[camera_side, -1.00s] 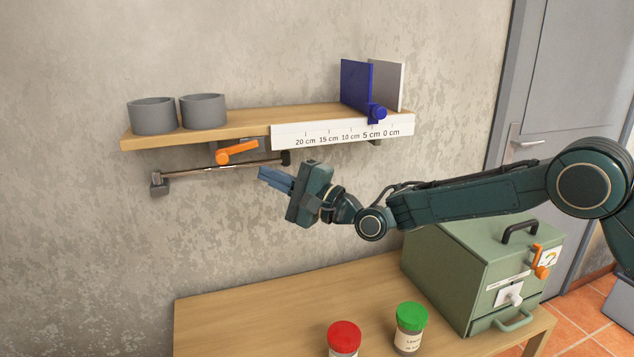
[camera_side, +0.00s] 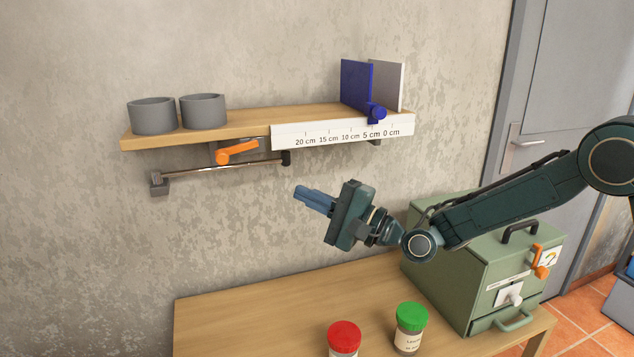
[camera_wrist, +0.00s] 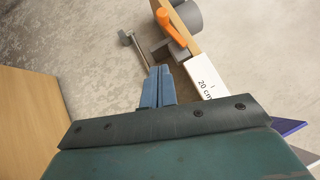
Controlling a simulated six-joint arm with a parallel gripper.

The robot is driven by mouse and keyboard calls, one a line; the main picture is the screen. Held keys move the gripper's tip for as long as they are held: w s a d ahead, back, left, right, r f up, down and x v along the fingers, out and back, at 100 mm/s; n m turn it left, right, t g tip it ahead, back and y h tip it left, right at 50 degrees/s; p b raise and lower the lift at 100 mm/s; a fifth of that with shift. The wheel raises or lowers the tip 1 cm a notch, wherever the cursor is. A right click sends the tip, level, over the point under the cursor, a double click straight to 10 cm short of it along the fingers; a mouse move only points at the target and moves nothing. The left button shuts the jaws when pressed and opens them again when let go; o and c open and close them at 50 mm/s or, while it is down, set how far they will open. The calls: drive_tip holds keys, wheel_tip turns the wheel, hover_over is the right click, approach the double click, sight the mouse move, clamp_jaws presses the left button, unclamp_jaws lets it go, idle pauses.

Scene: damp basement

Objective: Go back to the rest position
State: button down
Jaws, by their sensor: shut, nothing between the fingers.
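My gripper (camera_side: 314,199) is in the air above the table (camera_side: 250,310), in front of the wall and below the shelf (camera_side: 245,124). Its blue fingers are shut together with nothing between them, and they point left. The fingers also show in the wrist view (camera_wrist: 158,88). The gripper touches nothing that I can see.
The shelf carries two grey cups, a white scale strip (camera_side: 340,133) and a blue slider plate (camera_side: 356,85). An orange lever (camera_side: 237,152) and a metal rod (camera_side: 215,169) are under it. A green box (camera_side: 480,270), a red-lidded jar (camera_side: 343,337) and a green-lidded jar (camera_side: 411,328) stand on the table.

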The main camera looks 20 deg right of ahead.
drive_tip(key=shift+r, duration=0.15)
drive_tip(key=s+d+r+n+g+h, duration=0.25)
drive_tip(key=s+d+n+h, duration=0.2)
drive_tip(key=s+d, duration=0.25)
drive_tip(key=s+d+r+n+g+h, duration=0.2)
drive_tip(key=s+d+r+n+h, duration=0.15)
drive_tip(key=s+d+n, duration=0.35)
drive_tip(key=s+d+f+g+h, duration=0.2)
drive_tip(key=s+d, duration=0.6)
drive_tip(key=s, duration=0.5)
drive_tip(key=s+d+f+g+h, duration=0.2)
drive_tip(key=s+d, duration=0.7)
drive_tip(key=s, duration=0.5)
drive_tip(key=shift+s+f+g+h, duration=0.3)
drive_tip(key=shift+f+h, duration=0.5)
drive_tip(key=shift+h, duration=0.4)
